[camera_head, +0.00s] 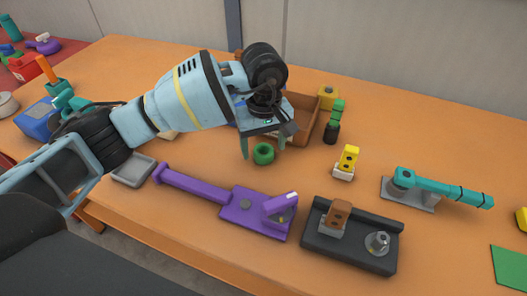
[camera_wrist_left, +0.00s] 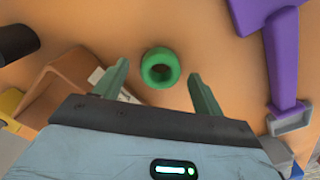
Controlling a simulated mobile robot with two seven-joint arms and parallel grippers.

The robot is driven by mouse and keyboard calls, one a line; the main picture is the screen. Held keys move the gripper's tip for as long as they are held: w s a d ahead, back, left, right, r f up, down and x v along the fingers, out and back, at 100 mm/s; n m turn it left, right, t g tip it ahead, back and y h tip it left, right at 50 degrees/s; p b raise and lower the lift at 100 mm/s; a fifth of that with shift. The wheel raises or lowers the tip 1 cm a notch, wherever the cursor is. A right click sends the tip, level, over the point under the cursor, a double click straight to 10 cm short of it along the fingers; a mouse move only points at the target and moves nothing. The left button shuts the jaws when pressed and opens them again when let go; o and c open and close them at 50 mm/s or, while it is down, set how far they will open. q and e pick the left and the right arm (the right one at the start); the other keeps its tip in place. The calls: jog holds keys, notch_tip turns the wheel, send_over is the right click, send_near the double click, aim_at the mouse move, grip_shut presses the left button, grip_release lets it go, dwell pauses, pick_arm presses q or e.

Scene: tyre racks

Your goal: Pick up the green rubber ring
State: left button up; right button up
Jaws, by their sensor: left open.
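The green rubber ring (camera_head: 263,153) lies flat on the orange table, below my left gripper. In the left wrist view the ring (camera_wrist_left: 160,68) shows its dark hole and sits just beyond the fingertips, roughly midway between them. My left gripper (camera_head: 264,147) is open, with one green finger on each side of the ring in the head view. The fingers look apart from the ring, and I see nothing between them but the ring. The left gripper also shows in the left wrist view (camera_wrist_left: 157,76). My right gripper is in neither view.
A brown open box (camera_head: 306,122) stands behind the gripper. A dark and green cylinder (camera_head: 333,124) and a yellow block piece (camera_head: 347,162) stand to the right. A purple fixture (camera_head: 240,208) and a black fixture (camera_head: 345,252) lie in front. The table around the ring is clear.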

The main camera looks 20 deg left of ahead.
pick_arm(q)
jog(key=shift+f, duration=0.7)
jog(key=shift+c, duration=0.3)
jog(key=c, duration=1)
jog(key=shift+r, duration=0.15)
jog(key=shift+r, duration=0.25)
jog(key=r, duration=0.2)
jog(key=shift+s+a+r, duration=0.2)
jog(key=shift+s+r, duration=0.15)
jog(key=shift+s, duration=0.05)
jog(key=s+a, duration=0.2)
jog(key=s, duration=0.2)
jog(key=s+a+r+b, duration=0.1)
jog(key=s+a, duration=0.1)
jog(key=s, duration=0.3)
jog(key=s+a, duration=0.2)
jog(key=s, duration=0.3)
jog(key=shift+r+b, duration=0.25)
jog(key=shift+b, duration=0.05)
